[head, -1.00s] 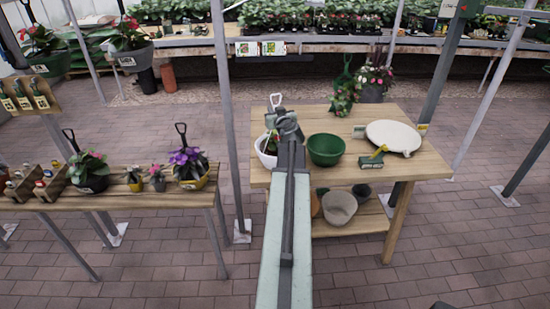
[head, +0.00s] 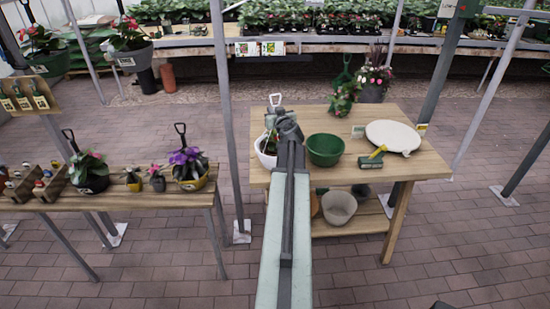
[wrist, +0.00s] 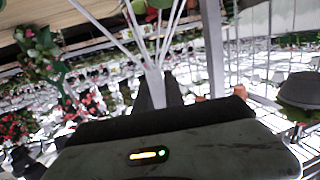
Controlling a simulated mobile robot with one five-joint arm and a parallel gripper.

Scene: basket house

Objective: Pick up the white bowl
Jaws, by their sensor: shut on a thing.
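The white bowl (head: 265,157) stands at the left end of the wooden table in the head view, with a green plant in it and a hanger rising above it. My arm hides its right side. My gripper (head: 283,113) is over the bowl, by the hanger. In the wrist view, pale hanger straps (wrist: 140,38) converge to a stem (wrist: 157,88) at my gripper's jaws, which are shut on it. Whether the bowl is clear of the table top cannot be told.
A green bowl (head: 325,150) stands close to the right on the table (head: 420,162). A white round plate (head: 393,134) and a small green item (head: 370,161) are farther right. A grey post (head: 229,130) rises just left of the table.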

